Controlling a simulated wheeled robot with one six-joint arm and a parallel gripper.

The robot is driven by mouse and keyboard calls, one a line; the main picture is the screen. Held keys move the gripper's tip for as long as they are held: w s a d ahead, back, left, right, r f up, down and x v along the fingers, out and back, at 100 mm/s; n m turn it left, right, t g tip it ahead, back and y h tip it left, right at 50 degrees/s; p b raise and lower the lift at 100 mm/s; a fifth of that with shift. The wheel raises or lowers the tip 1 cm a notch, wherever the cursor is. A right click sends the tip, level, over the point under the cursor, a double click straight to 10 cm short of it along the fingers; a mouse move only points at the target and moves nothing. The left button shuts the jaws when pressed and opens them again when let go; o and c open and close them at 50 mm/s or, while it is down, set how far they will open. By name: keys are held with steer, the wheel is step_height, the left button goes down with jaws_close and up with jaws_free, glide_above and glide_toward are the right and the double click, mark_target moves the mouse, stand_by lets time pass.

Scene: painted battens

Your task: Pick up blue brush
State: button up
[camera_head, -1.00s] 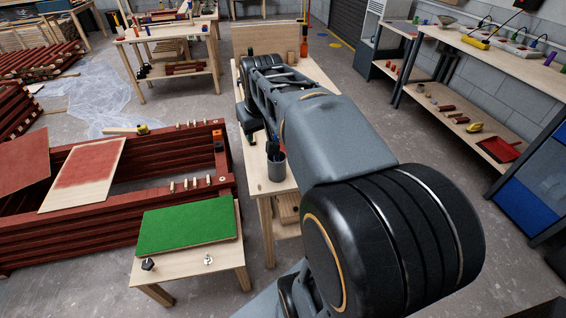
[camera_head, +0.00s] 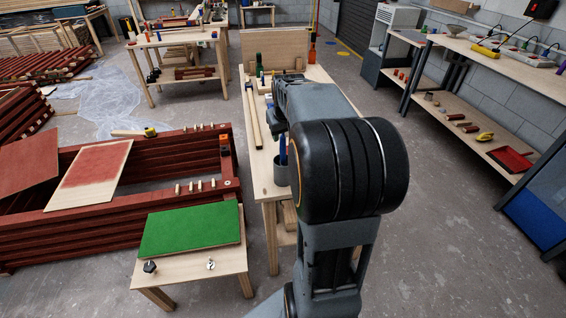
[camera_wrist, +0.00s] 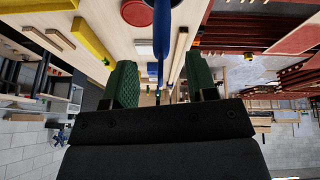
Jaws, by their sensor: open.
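In the wrist view the blue brush (camera_wrist: 161,35) runs down the middle, between the two green-padded fingers of my gripper (camera_wrist: 160,72). The fingers are apart, with a gap on each side of the brush. My arm covers most of the gripper in the head view.
The bench (camera_head: 263,186) also bears long wooden strips (camera_head: 250,115) and a green bottle (camera_head: 260,77). A small table with a green board (camera_head: 190,228) stands to the left, beside dark red stacked battens (camera_head: 110,228). Floor to the right is clear.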

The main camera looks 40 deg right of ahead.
mark_target(283, 138)
steer(key=shift+x, duration=2.2)
steer(key=shift+c, duration=0.4)
jaws_close()
